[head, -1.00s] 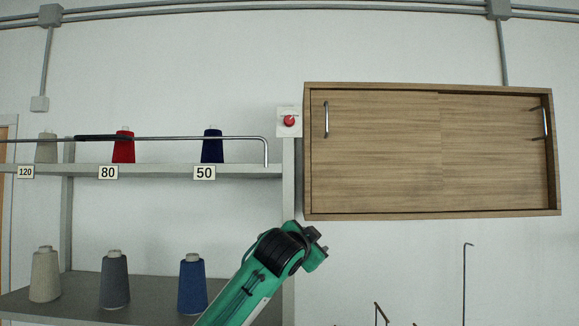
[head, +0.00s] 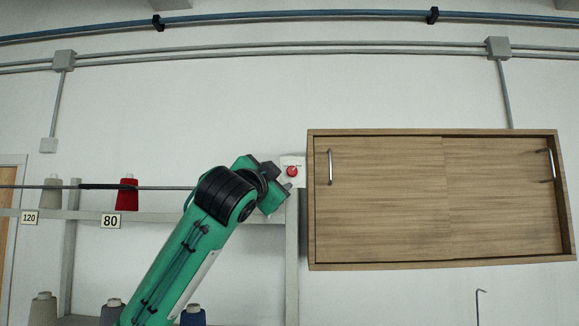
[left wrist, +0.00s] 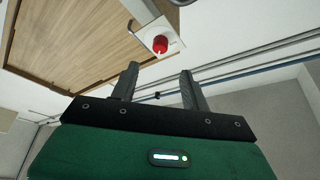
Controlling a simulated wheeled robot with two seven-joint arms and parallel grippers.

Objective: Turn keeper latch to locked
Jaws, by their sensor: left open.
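A round red knob (head: 292,171) sits on a small white plate (head: 292,160) on the wall, left of the wooden cabinet; it is the only latch-like part I see. A pale mark shows on the knob (left wrist: 160,45) in the left wrist view, but I cannot read its setting. My left gripper (left wrist: 160,80) is open and empty, its two dark fingers apart. The knob lies beyond the fingertips, roughly in line with the gap, not between them. In the head view my left wrist is just left of and below the plate, and the fingers are hardly visible. My right gripper is not in view.
The wooden cabinet (head: 380,200) with sliding doors and metal handles is right of the plate. A shelf (head: 150,214) with thread cones (head: 127,195) and a long metal rod (head: 150,187) are behind my left arm. The wall above the knob is clear.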

